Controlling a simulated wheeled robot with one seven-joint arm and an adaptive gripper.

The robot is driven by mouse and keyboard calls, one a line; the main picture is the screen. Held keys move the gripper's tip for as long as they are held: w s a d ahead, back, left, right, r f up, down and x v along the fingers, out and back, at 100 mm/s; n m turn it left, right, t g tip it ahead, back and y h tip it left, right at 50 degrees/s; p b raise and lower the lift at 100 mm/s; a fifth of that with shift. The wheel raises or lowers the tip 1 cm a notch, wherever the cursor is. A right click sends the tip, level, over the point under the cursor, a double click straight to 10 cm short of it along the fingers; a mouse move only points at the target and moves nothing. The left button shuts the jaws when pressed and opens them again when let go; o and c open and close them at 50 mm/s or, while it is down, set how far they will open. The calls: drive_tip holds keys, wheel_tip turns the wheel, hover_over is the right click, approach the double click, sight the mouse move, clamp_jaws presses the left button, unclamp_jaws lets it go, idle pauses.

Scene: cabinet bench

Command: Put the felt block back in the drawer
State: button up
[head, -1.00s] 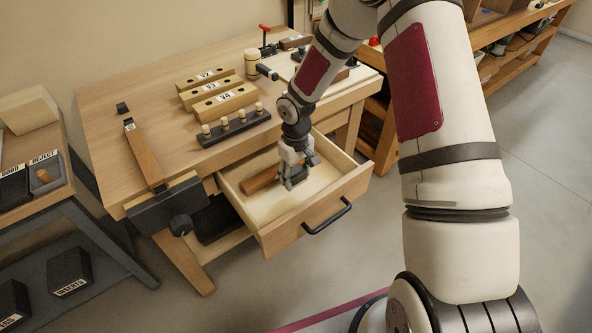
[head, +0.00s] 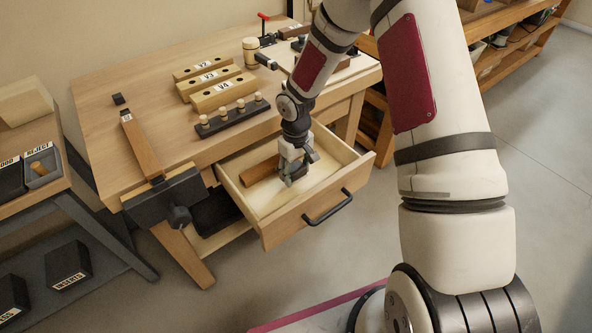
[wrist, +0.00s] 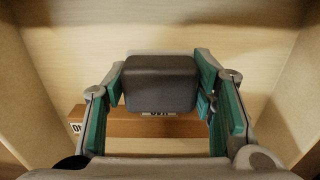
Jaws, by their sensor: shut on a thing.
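The drawer (head: 318,187) is pulled out from the front of the bench. My gripper (head: 292,179) is down inside it, between its side walls. In the wrist view, my gripper (wrist: 162,88) is shut on the dark grey felt block (wrist: 160,70), with a green-padded finger on each side. The block is above the pale drawer floor (wrist: 75,50); I cannot tell whether it touches. In the head view the block is mostly hidden by the fingers. A brown wooden bar (head: 261,171) lies in the drawer to the left of my gripper; it also shows behind the block in the wrist view (wrist: 110,127).
On the bench top (head: 165,95) are labelled wooden blocks (head: 220,92), a dark rack with pegs (head: 231,117) and a wooden mallet-like bar (head: 141,146). A vise (head: 166,197) is on the bench's front left. The drawer's right part is clear.

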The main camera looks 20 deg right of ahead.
drive_tip(key=shift+f+b, duration=1.3)
drive_tip(key=shift+f, duration=0.6)
idle(2.4)
drive_tip(key=o, duration=1.3)
drive_tip(key=shift+o, duration=0.2)
drive_tip(key=shift+r, duration=0.15)
drive_tip(key=shift+r+p, duration=2.05)
drive_tip(key=shift+r, duration=1.35)
